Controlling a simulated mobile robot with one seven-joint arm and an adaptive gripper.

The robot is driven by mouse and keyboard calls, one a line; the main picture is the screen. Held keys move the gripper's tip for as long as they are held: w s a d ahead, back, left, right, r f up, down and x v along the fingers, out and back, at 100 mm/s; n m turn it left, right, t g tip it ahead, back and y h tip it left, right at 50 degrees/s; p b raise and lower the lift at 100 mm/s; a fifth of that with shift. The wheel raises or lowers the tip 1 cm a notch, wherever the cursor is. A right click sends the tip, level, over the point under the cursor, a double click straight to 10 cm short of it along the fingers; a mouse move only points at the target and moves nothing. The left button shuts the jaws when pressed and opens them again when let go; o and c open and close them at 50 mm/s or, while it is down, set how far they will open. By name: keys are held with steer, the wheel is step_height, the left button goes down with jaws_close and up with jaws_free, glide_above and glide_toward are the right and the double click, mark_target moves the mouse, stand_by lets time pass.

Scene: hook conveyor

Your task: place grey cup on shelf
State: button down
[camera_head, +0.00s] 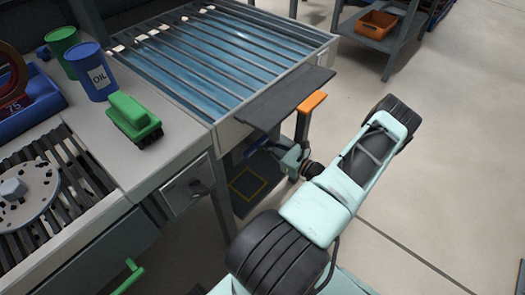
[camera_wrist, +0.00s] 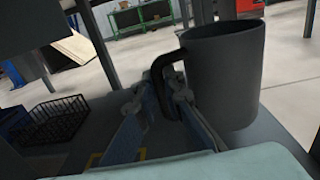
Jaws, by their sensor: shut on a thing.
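The grey cup (camera_wrist: 226,78) is large, upright and close on the right in the wrist view, with its handle on its left. My gripper (camera_wrist: 160,92) is shut on the handle, with one finger on each side of it. In the head view my gripper (camera_head: 258,150) reaches in below the conveyor's end, and the cup cannot be made out there. The low grey shelf (camera_head: 268,165), with a yellow square outline, lies below my gripper. It also shows in the wrist view (camera_wrist: 268,142). Whether the cup touches the shelf cannot be told.
A dark plate (camera_head: 280,98) on the roller conveyor (camera_head: 215,45) overhangs my gripper. An orange-topped post (camera_head: 312,102) stands close to its right. A black wire basket (camera_wrist: 55,120) is at left in the wrist view. The floor on the right is open.

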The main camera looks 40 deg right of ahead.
step_height(320, 180, down, 4)
steer(key=shift+f+b, duration=0.2)
steer(key=shift+b, duration=0.6)
steer(key=c, duration=2)
jaws_free()
steer(key=shift+f, duration=0.1)
steer(key=shift+c, duration=0.2)
steer(key=shift+r, duration=0.2)
steer(key=s+d+p, duration=0.1)
steer(key=s+p, duration=0.1)
steer(key=s, duration=1)
steer(key=shift+d, duration=0.2)
